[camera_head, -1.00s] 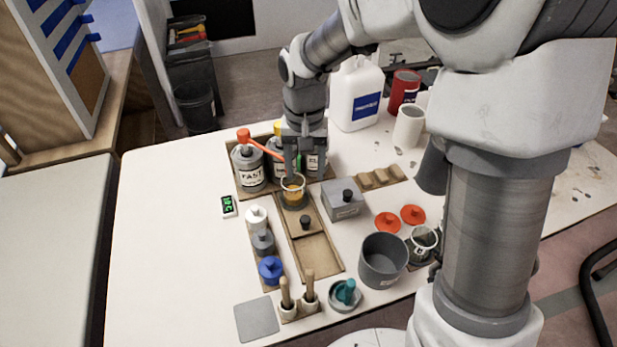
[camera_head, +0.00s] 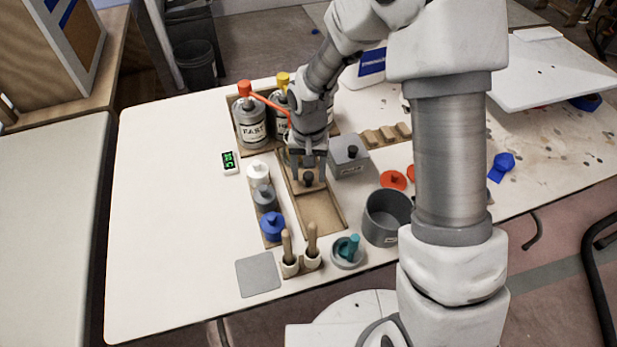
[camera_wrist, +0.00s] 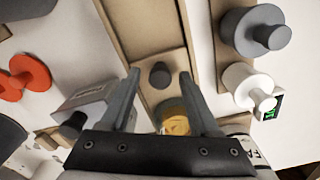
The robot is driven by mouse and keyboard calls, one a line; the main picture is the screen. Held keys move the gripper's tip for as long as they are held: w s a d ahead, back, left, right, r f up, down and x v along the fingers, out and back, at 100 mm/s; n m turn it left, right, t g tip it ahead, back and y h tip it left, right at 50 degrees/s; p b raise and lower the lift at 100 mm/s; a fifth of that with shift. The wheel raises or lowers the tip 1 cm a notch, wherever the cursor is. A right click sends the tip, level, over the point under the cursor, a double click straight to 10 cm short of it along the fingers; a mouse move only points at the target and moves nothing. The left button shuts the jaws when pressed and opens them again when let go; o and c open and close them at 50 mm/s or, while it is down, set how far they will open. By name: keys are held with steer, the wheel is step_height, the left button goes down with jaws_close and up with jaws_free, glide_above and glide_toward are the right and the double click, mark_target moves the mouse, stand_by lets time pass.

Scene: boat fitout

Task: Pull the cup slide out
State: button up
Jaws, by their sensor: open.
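The cup slide (camera_head: 316,190) is a light wooden board with a dark round knob (camera_head: 308,179), set at the far part of a long wooden track (camera_head: 322,214). In the wrist view the knob (camera_wrist: 160,75) stands between my fingertips. A cup with amber contents (camera_wrist: 175,122) sits on the slide behind the knob; in the head view my gripper mostly hides it. My gripper (camera_head: 308,168) is open, pointing down, one finger on each side of the knob with gaps showing. I cannot tell how far the fingertips reach down beside it.
Bottles, one marked FAST (camera_head: 252,128), stand behind the slide. A grey box (camera_head: 349,158) is close on the right. White, grey and blue (camera_head: 272,226) knobbed pieces line the left. A dark pot (camera_head: 387,215) is at right front. The track's near part is empty.

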steer(key=shift+f, duration=0.8)
jaws_close()
stand_by(0.9)
